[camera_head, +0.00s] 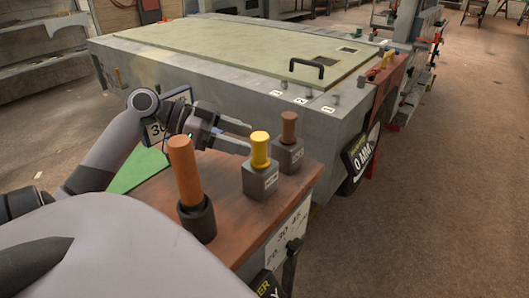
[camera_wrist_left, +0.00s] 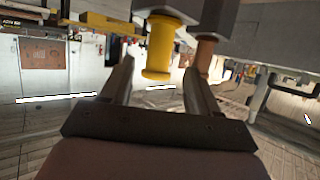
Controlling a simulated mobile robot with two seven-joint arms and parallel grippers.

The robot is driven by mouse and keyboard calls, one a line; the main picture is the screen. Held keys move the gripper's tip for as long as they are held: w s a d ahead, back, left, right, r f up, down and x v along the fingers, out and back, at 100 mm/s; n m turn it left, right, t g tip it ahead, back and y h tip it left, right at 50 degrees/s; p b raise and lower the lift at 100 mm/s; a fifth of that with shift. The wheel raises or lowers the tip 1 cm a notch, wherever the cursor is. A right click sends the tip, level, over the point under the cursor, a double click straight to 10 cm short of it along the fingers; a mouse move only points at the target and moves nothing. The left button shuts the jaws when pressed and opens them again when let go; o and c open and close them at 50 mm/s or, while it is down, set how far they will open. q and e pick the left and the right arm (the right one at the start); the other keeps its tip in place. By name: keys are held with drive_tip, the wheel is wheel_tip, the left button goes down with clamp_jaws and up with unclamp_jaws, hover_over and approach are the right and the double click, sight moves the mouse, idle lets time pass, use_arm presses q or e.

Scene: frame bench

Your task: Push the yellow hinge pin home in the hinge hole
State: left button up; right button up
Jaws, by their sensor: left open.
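The yellow hinge pin (camera_head: 260,150) stands upright in a small grey block (camera_head: 260,181) on the brown shelf. My left gripper (camera_head: 250,139) is open, with its fingers reaching from the left close to the pin's upper part. In the left wrist view, the yellow pin (camera_wrist_left: 158,48) shows between the two spread fingertips of the left gripper (camera_wrist_left: 160,66), with space visible on both sides. I cannot tell the exact depth of the pin between them. I cannot make out the hinge hole in either view. My right gripper is not in view.
A brown pin (camera_head: 289,128) stands in a second grey block (camera_head: 290,157) just behind. An orange-brown handle (camera_head: 184,170) rises from a dark cup (camera_head: 197,218) at the shelf's left. The large grey bench (camera_head: 225,95), with a black-handled pale lid (camera_head: 250,50), lies beyond.

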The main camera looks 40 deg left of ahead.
sight(252, 139)
use_arm(q)
drive_tip(key=shift+p+x, duration=0.4)
drive_tip(key=shift+x, duration=1.2)
drive_tip(key=shift+p+x, duration=0.35)
drive_tip(key=shift+x, duration=1.65)
drive_tip(key=shift+s, duration=0.15)
clamp_jaws()
